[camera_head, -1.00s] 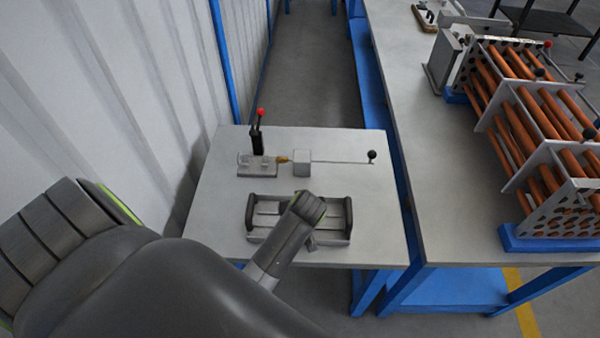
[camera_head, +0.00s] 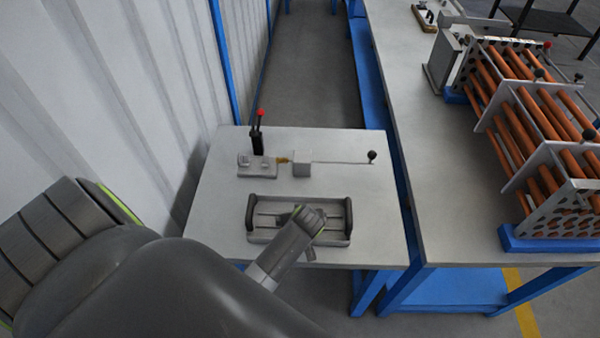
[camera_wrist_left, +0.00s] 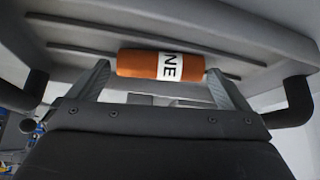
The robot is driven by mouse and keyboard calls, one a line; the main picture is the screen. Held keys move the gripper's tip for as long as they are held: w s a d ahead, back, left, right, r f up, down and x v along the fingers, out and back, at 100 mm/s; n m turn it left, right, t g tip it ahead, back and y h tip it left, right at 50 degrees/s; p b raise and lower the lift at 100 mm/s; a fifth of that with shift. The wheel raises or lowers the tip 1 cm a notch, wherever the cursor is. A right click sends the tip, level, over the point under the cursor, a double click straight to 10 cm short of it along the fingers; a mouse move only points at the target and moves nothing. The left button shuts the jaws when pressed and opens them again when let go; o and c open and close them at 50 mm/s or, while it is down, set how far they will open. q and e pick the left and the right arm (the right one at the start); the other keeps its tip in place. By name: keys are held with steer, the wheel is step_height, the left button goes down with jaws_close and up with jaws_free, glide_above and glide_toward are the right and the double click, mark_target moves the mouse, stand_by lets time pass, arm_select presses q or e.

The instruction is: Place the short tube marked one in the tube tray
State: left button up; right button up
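The short orange tube (camera_wrist_left: 160,65) has a white band with black letters, of which "NE" shows. In the left wrist view it lies across the grey tube tray (camera_wrist_left: 250,48), along its grooves. My left gripper (camera_wrist_left: 160,75) is open, with one finger just beyond each end of the tube and a small gap at each side. In the head view the tube tray (camera_head: 262,222), with dark handles at both ends, is on the small table. My left wrist is over its front middle, and the tube and fingers are hidden there. My right gripper is not in view.
Behind the tray on the small table (camera_head: 220,205) stands a clamp fixture (camera_head: 257,165) with a red-knobbed lever, beside a block (camera_head: 302,162) and rod. A rack of long orange tubes (camera_head: 540,140) is on the right bench. A corrugated wall (camera_head: 110,90) closes the left.

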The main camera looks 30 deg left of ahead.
arm_select(q)
steer(key=shift+r, duration=0.15)
steer(key=p+v, duration=0.9)
steer(key=v, duration=0.3)
stand_by(0.6)
